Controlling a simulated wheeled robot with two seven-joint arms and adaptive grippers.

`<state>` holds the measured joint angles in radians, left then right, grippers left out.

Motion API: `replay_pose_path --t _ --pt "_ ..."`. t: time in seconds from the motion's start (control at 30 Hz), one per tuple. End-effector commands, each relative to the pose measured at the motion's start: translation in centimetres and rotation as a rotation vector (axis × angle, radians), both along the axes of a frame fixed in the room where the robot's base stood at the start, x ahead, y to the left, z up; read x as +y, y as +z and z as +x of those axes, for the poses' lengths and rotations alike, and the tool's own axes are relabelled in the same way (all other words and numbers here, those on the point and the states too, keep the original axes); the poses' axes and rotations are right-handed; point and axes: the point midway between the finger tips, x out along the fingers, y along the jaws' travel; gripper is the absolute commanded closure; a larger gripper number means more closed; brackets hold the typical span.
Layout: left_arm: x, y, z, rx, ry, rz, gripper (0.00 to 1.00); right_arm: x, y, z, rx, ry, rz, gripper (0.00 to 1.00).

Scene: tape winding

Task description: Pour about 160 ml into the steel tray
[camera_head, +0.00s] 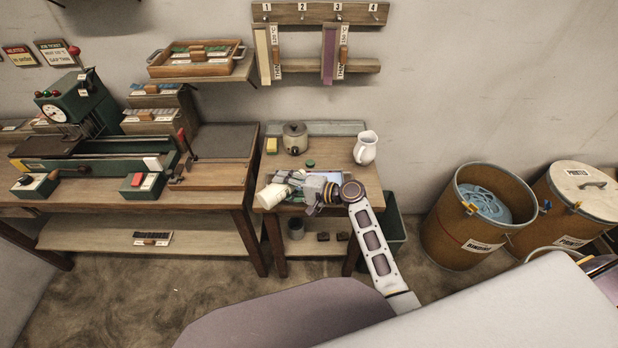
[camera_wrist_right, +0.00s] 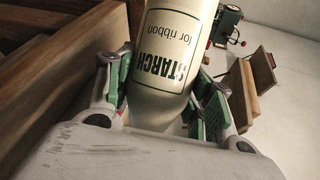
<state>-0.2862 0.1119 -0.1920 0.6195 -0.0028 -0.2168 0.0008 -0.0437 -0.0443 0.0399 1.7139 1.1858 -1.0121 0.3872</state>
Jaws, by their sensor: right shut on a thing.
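My right gripper (camera_head: 297,184) is shut on a cream bottle (camera_head: 272,196), above the front left of the small side table. In the right wrist view the bottle (camera_wrist_right: 172,55) sits between the green-padded fingers (camera_wrist_right: 160,92), its label reading "STARCH for ribbon" upside down. In the head view the bottle looks tipped well over, pointing left. A steel tray (camera_head: 336,176) seems to lie on the table beneath my right gripper, mostly hidden by it. I cannot see any liquid stream or a fill level. My left gripper is not in view.
On the side table stand a lidded pot (camera_head: 295,138), a yellow block (camera_head: 271,146), a small green item (camera_head: 310,163) and a white jug (camera_head: 365,148). A bench with a green machine (camera_head: 80,103) is to the left. Large bins (camera_head: 466,222) stand at right.

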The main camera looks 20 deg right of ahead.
Motion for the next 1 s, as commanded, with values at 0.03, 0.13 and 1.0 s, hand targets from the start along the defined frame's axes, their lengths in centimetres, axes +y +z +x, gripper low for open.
replay_pose_path --t 0.03,0.13,1.0 --pt "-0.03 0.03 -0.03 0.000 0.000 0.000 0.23 -0.01 0.09 0.03 0.000 -0.001 0.003 0.81" --pt "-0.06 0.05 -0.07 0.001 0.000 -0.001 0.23 -0.02 0.12 0.04 0.002 0.000 0.006 0.81" --pt "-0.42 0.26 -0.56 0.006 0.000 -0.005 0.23 -0.10 0.43 0.07 0.021 -0.001 0.039 0.81"
